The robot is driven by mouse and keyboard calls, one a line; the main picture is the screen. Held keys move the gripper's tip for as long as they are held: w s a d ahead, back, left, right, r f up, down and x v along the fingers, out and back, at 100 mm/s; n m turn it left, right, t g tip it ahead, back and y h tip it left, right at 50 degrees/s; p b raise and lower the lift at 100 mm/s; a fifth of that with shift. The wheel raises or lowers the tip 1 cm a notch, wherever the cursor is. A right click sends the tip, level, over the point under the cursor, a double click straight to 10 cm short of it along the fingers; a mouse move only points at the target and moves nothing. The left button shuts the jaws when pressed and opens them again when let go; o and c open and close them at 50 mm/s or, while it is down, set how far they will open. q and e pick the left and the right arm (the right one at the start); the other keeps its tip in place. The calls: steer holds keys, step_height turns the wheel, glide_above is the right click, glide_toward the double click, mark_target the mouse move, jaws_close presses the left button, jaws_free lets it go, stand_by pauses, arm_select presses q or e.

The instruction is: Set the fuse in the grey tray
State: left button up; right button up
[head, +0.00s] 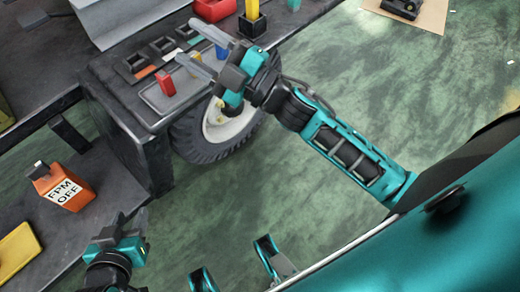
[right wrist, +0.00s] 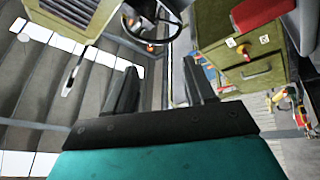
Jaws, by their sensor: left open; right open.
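The grey tray (head: 184,85) is a shallow rimmed plate on the dark bench top. A red fuse-like block (head: 166,84) stands towards its left end. A blue block (head: 221,51) shows beside my right gripper, partly hidden by it. I cannot tell which block the task means. My right gripper (head: 190,43) is open over the tray area, its fingers pointing left, with nothing seen between them. In the right wrist view its open fingers (right wrist: 162,92) are also empty. My left gripper (head: 128,217) is low at the left, apart from the tray and open.
Black sockets (head: 137,66) with coloured labels line the bench behind the tray. A yellow block (head: 252,10) stands in a black holder. A wheel (head: 205,140) sits below the bench edge. An orange "FPM OFF" box (head: 63,187) is on the lower shelf.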

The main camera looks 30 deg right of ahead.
steer(key=s+d+f+m+g+h, duration=0.25)
steer(key=s+f+m, duration=0.2)
steer(key=f, duration=0.35)
steer(key=s+d+f+m+g+h, duration=0.1)
steer(key=s+f+m+g+h, duration=0.1)
steer(key=s+f+m+h, duration=0.35)
steer(key=s+d+f+m+g+h, duration=0.1)
steer(key=s+f+m+g+h, duration=0.15)
steer(key=f+m, duration=0.6)
arm_select(q)
steer(key=shift+y, duration=0.5)
steer(key=a+r+p, duration=0.1)
steer(key=p, duration=0.2)
steer(key=s+a+r+p, duration=0.1)
steer(key=r+p, duration=0.1)
steer(key=p, duration=0.1)
steer(key=a+r+p, duration=0.1)
steer(key=p, duration=0.2)
steer(key=shift+s+r, duration=0.35)
arm_select(e)
steer(key=d+r+n, duration=0.1)
steer(key=s+d+r+n, duration=0.1)
steer(key=d, duration=0.1)
steer(key=shift+s+d+r+h, duration=0.1)
steer(key=shift+s+r+h, duration=0.1)
steer(key=shift+r+h, duration=0.15)
arm_select(q)
steer(key=shift+f, duration=0.1)
arm_select(e)
steer(key=shift+f, duration=0.1)
